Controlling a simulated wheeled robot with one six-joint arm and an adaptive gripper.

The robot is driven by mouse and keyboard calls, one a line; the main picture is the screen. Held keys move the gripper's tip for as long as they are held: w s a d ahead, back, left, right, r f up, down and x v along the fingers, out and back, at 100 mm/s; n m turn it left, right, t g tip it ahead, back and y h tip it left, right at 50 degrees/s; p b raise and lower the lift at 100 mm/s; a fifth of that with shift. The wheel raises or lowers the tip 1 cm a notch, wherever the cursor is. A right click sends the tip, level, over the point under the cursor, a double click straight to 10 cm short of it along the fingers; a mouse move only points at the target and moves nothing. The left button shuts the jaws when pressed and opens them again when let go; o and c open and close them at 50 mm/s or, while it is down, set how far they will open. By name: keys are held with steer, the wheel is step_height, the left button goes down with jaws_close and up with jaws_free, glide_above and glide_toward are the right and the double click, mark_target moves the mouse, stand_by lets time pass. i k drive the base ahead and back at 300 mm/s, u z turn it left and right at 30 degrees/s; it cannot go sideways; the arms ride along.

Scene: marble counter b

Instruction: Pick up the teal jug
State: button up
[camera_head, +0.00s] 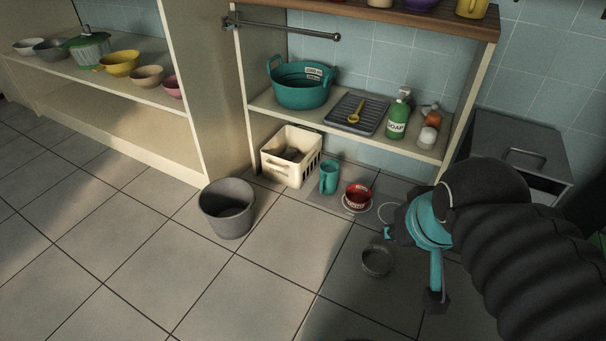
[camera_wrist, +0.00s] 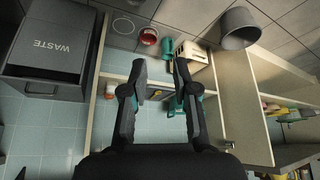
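The teal jug (camera_head: 328,177) stands upright on the floor below the lower shelf, between the cream crate and the red bowl. In the wrist view, a teal shape beside the red bowl is the jug (camera_wrist: 166,47), seen beyond my fingertips. My gripper (camera_head: 412,266) is at the right of the head view, apart from the jug and nearer the camera. In the wrist view my gripper (camera_wrist: 160,68) has its two dark fingers spread with a clear gap. Nothing is held between them.
The shelf (camera_head: 425,151) overhangs behind. A waste bin (camera_wrist: 51,50) stands beside it.

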mark_target(328, 169)
steer(key=i, duration=0.85)
steer(key=z, duration=0.2)
